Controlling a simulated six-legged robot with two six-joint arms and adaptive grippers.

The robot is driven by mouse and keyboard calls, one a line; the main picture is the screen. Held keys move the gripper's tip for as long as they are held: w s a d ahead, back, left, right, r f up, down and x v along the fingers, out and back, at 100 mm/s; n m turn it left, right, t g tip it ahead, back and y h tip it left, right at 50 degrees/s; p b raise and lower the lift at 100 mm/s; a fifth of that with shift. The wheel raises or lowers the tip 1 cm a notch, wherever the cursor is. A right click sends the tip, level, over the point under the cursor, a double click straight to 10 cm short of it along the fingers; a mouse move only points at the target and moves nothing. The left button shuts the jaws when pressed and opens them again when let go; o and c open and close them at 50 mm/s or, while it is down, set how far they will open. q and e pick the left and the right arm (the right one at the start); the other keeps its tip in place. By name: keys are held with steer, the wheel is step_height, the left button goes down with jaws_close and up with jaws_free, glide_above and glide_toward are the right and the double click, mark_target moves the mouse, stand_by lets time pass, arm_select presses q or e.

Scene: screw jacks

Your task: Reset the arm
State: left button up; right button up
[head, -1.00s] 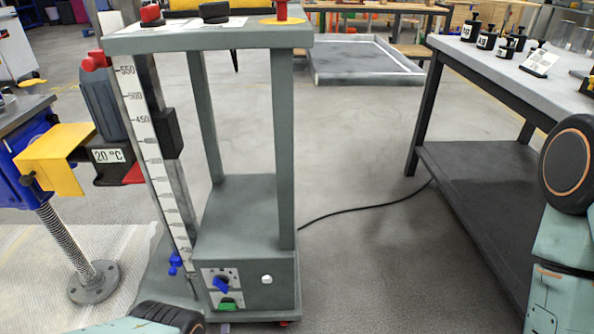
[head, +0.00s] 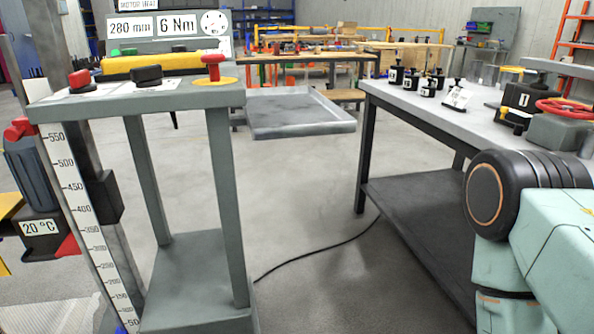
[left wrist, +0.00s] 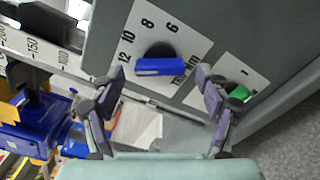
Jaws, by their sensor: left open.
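My left gripper (left wrist: 161,76) shows only in the left wrist view. It is open, with its two fingers apart. In that picture a blue knob (left wrist: 160,67) on a numbered white dial plate shows between the fingertips, with nothing seen gripped. A green switch (left wrist: 240,92) is to the right, past the right finger. My right arm (head: 530,215) enters the head view at the right edge. Its gripper is out of frame. The left arm does not show in the head view.
A grey-green test stand (head: 190,270) with a height scale (head: 85,215) fills the left. Its display reads 280 mm and 6 Nm. A workbench (head: 385,96) with small black weights stands right. A black cable (head: 320,250) crosses the floor between them.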

arm_select(q)
steer(key=v, duration=1.1)
steer(key=w+a+m, duration=0.2)
steer(key=w+m, duration=0.8)
steer(key=m, duration=1.1)
steer(key=shift+w+a+r, duration=0.25)
steer(key=shift+w, duration=0.15)
stand_by(0.5)
steer(key=shift+d+f+m, duration=0.15)
steer(key=shift+f+m, duration=0.05)
steer(key=shift+m, duration=0.1)
